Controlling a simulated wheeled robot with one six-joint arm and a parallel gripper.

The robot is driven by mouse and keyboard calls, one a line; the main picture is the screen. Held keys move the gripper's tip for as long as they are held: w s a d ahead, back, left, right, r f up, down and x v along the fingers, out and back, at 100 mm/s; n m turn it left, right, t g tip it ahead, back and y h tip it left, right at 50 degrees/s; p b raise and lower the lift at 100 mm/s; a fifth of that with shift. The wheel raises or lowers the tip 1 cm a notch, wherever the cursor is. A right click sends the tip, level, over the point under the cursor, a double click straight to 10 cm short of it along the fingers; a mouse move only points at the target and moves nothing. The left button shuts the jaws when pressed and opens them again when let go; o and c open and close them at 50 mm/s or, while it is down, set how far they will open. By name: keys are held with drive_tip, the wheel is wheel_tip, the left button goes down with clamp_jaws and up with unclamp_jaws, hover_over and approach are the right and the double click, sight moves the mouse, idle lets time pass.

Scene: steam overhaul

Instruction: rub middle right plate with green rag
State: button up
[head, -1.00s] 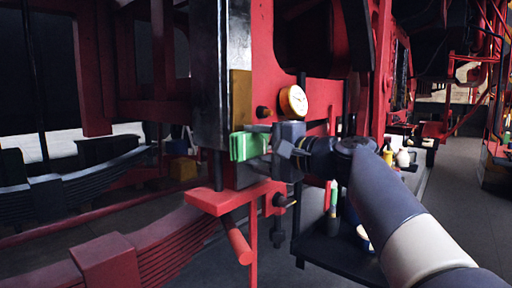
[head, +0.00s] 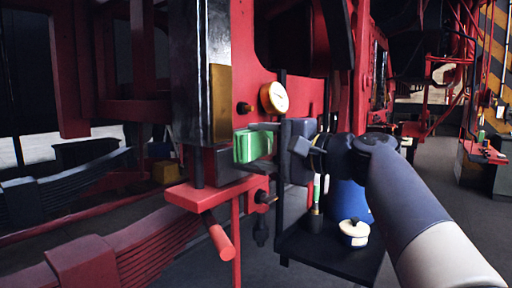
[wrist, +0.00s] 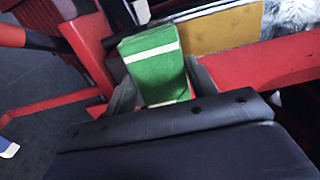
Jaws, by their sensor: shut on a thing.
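My gripper (head: 263,147) is shut on the green rag (head: 247,146), a folded green block with a pale band. The rag also shows between the fingers in the wrist view (wrist: 157,72). An ochre plate (head: 221,103) is on the upright red frame, beside a glossy black column; it lies just beyond the rag in the wrist view (wrist: 222,30). In the head view the rag is below and right of this plate. I cannot tell whether they touch.
A round gauge (head: 274,98) sits above my gripper. A red ledge (head: 203,194) with a slanted red handle (head: 221,242) juts out below. A dark tray (head: 322,254) at lower right holds a white pot (head: 354,233) and a blue container (head: 348,200). Grey floor is open at right.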

sight(259, 145)
drive_tip(key=shift+s+d, duration=0.1)
drive_tip(key=shift+b+v, duration=0.35)
drive_tip(key=shift+v, duration=1.05)
